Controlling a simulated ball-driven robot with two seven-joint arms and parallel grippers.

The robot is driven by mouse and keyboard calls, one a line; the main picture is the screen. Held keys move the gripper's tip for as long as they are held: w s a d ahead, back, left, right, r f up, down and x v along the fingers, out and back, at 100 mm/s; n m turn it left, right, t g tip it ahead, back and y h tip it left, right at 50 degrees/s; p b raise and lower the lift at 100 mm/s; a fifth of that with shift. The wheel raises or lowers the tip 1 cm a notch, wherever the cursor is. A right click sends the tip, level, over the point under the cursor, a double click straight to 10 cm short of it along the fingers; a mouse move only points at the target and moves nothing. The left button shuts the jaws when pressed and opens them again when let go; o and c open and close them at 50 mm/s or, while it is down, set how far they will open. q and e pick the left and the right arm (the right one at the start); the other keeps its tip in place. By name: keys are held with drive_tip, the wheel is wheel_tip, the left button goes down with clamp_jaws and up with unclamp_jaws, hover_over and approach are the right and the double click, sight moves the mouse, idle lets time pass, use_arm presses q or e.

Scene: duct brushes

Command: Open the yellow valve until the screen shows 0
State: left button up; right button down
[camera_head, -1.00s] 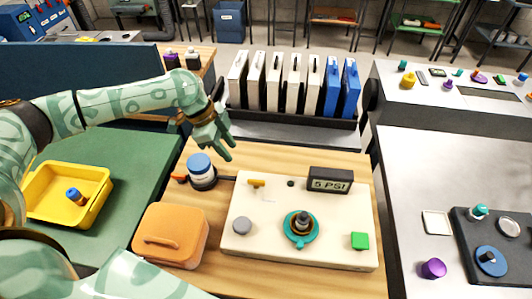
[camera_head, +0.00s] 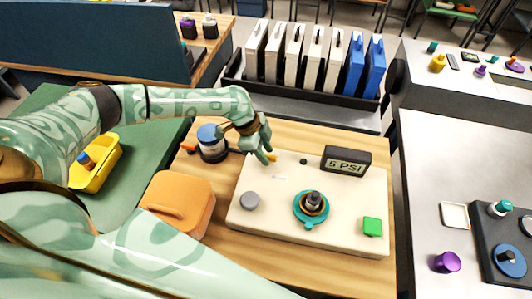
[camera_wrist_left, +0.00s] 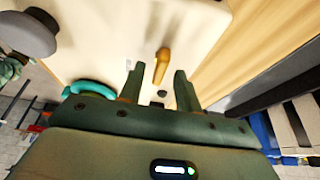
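The yellow valve (camera_wrist_left: 162,65) is a small handle on the cream panel (camera_head: 245,222). In the head view it is mostly hidden behind my left gripper (camera_head: 265,157). In the left wrist view my left gripper (camera_wrist_left: 159,72) is open, and the valve shows between its two fingers in the picture, apart from both. I cannot tell whether the fingertips reach down around it. The screen (camera_head: 346,160) at the panel's back right reads 5 PSI. My right gripper is not in view.
The panel also carries a grey knob (camera_head: 250,201), a teal-based fitting (camera_head: 311,207) and a green button (camera_head: 372,227). A rack (camera_head: 300,91) of panels stands behind.

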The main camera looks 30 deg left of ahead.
use_arm(q)
drive_tip(key=shift+d+f, duration=0.1)
drive_tip(key=shift+f, duration=0.15)
drive_tip(key=shift+c, duration=0.3)
clamp_jaws()
drive_tip(key=shift+r+n+p, duration=0.25)
drive_tip(key=shift+n+p, duration=0.05)
drive_tip(key=shift+p, duration=0.4)
drive_tip(key=n+t+y+p, duration=0.1)
drive_tip(key=n+p, duration=0.2)
drive_tip(key=p, duration=0.2)
drive_tip(key=n+t+y+p, duration=0.1)
drive_tip(key=n+p, duration=0.3)
drive_tip(key=p, duration=0.1)
drive_tip(key=n+t+y+p, duration=0.1)
drive_tip(key=n+p, duration=0.3)
drive_tip(key=p, duration=0.1)
drive_tip(key=shift+s+d, duration=0.25)
drive_tip(key=shift+d, duration=0.05)
drive_tip(key=n+p, duration=0.2)
drive_tip(key=shift+n+y, duration=0.3)
drive_tip(key=shift+y, duration=0.1)
drive_tip(key=shift+d+f+n+y+p, duration=0.15)
drive_tip(key=shift+n+y+p, duration=0.4)
drive_tip(key=shift+n, duration=0.95)
